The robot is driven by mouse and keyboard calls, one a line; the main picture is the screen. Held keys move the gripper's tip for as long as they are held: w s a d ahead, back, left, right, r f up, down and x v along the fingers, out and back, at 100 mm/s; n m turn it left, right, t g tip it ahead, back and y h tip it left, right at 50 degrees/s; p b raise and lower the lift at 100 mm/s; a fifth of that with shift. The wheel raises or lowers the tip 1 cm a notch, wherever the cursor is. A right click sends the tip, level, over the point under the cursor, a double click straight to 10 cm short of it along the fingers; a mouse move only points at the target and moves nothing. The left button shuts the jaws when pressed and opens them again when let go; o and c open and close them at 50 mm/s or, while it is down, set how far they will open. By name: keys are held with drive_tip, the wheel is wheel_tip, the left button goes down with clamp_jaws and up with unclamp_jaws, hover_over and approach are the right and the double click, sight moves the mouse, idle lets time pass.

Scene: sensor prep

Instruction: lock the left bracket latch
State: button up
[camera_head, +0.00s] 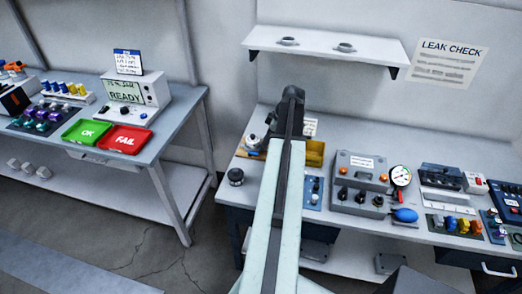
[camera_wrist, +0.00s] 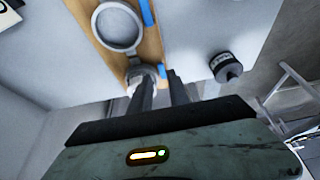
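In the wrist view my gripper (camera_wrist: 161,88) has its two dark fingers apart, with nothing visible held between them. The fingers point at the lower end of a wooden board (camera_wrist: 150,48). Small blue pieces (camera_wrist: 147,12) lie along the board's right edge. No part is clearly recognisable as the left bracket latch. In the head view my arm covers part of the board (camera_head: 249,154) and hides my fingertips.
A dark cylinder (camera_wrist: 225,67) stands right of the board in the wrist view. In the head view, a yellow bin (camera_head: 315,153), a grey control box (camera_head: 361,175) and a gauge (camera_head: 401,176) stand right of my arm. A wall shelf (camera_head: 326,44) hangs above.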

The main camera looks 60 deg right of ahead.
sight(253, 154)
drive_tip(key=b+x, duration=0.6)
drive_tip(key=x, duration=0.1)
drive_tip(key=shift+f, duration=0.25)
drive_tip(key=shift+r, duration=0.1)
clamp_jaws()
drive_tip(key=shift+w, duration=0.15)
